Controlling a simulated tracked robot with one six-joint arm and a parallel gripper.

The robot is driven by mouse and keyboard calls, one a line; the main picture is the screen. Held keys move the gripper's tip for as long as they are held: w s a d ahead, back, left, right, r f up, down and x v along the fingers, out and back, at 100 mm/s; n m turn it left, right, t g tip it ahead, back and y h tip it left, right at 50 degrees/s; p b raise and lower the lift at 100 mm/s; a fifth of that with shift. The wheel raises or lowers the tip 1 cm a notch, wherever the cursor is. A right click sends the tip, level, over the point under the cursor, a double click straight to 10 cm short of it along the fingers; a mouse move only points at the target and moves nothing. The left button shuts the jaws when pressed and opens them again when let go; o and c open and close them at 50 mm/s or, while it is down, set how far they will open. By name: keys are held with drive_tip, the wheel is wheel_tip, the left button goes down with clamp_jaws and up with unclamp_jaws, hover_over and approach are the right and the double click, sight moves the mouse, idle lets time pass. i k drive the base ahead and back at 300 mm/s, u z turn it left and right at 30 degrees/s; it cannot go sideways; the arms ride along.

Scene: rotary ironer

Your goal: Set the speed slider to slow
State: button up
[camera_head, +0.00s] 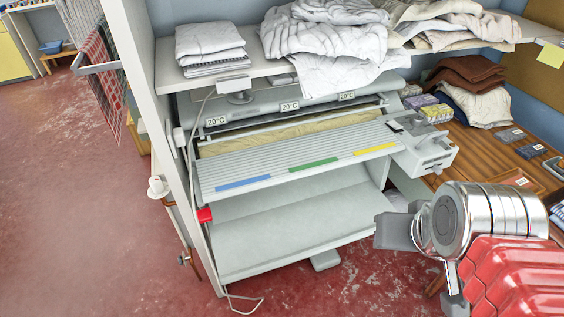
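The rotary ironer (295,165) stands in a white frame at the middle, with a ribbed front board marked by blue, green and yellow strips. Its light grey control box (424,154) is at the right end, with a black switch (395,125) on top and a small protruding part on its right side. I cannot tell which small part is the speed slider or where it is set. My gripper (422,266) is at the lower right, in front of and below the control box in the picture. Its two grey fingers are apart, with nothing seen between them.
Folded white cloths (325,40) lie on the shelf above the ironer. A wooden table (478,150) at the right holds brown and cream cloths and small boxes. Red floor (80,220) is open at left.

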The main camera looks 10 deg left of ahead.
sight(436, 169)
drive_tip(key=z, duration=0.75)
drive_tip(key=k, duration=0.65)
drive_tip(key=u, duration=0.05)
drive_tip(key=i, duration=1.3)
drive_tip(key=u, duration=0.7)
